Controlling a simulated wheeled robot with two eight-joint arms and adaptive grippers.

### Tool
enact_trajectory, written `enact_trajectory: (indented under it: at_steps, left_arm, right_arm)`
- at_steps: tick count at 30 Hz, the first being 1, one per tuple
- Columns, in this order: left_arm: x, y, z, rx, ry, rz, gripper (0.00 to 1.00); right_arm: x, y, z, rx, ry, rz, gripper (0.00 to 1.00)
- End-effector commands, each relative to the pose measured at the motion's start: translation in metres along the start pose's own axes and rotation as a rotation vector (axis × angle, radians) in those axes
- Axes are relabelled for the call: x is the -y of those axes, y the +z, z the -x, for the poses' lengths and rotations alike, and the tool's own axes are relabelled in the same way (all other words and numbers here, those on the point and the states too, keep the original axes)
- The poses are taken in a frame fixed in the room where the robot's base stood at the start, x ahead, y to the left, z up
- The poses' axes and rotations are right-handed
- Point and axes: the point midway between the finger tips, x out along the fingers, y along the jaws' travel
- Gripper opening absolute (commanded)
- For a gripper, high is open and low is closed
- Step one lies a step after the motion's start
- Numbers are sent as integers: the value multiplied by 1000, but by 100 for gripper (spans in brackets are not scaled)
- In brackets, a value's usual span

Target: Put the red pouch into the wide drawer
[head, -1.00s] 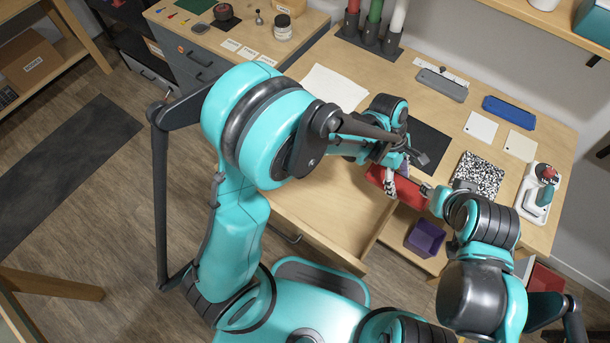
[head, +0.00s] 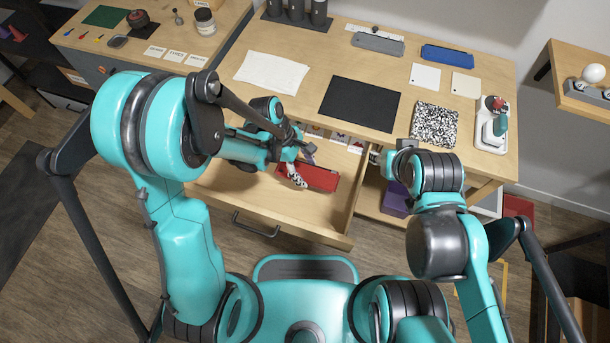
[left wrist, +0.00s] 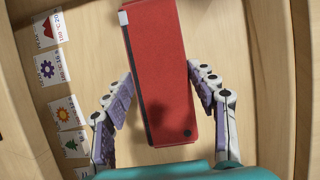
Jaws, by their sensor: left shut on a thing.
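The red pouch (head: 320,178) is inside the outline of the open wide drawer (head: 245,195), toward its back right. My left gripper (head: 296,172) is shut on the pouch's near end. In the left wrist view, the pouch (left wrist: 165,75) lies lengthwise between the purple-padded fingers (left wrist: 160,105), with the drawer's wooden floor beneath. I cannot tell whether the pouch touches the floor. My right gripper (head: 380,156) is apart from the pouch, near the drawer's right wall. Its fingers are too small to read.
Picture labels (left wrist: 55,70) line the drawer beside the pouch. The desktop with a black mat (head: 360,103) overhangs the drawer's back. A speckled notebook (head: 434,124) lies at the right. A purple bin (head: 396,200) stands below, right of the drawer. The drawer's front left is clear.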

Motion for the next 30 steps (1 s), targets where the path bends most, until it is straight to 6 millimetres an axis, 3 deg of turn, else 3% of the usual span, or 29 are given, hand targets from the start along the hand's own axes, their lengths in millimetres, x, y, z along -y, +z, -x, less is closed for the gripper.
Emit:
enact_trajectory:
  at_steps: [8, 20, 21, 22, 23, 30]
  left_arm:
    - [0, -15, -36, 0, 0, 0, 29]
    - [0, -16, -40, 0, 0, 0, 29]
    - [0, -16, -39, 0, 0, 0, 66]
    - [0, -16, -38, 0, 0, 0, 74]
    - [0, -16, -38, 0, 0, 0, 78]
    - [0, -16, -38, 0, 0, 0, 78]
  right_arm:
    - [0, 12, -16, 0, 0, 0, 38]
    - [0, 14, -19, 0, 0, 0, 38]
    - [0, 13, -18, 0, 0, 0, 38]
    - [0, 13, -18, 0, 0, 0, 38]
    - [0, 13, -18, 0, 0, 0, 38]
    - [0, 13, -18, 0, 0, 0, 38]
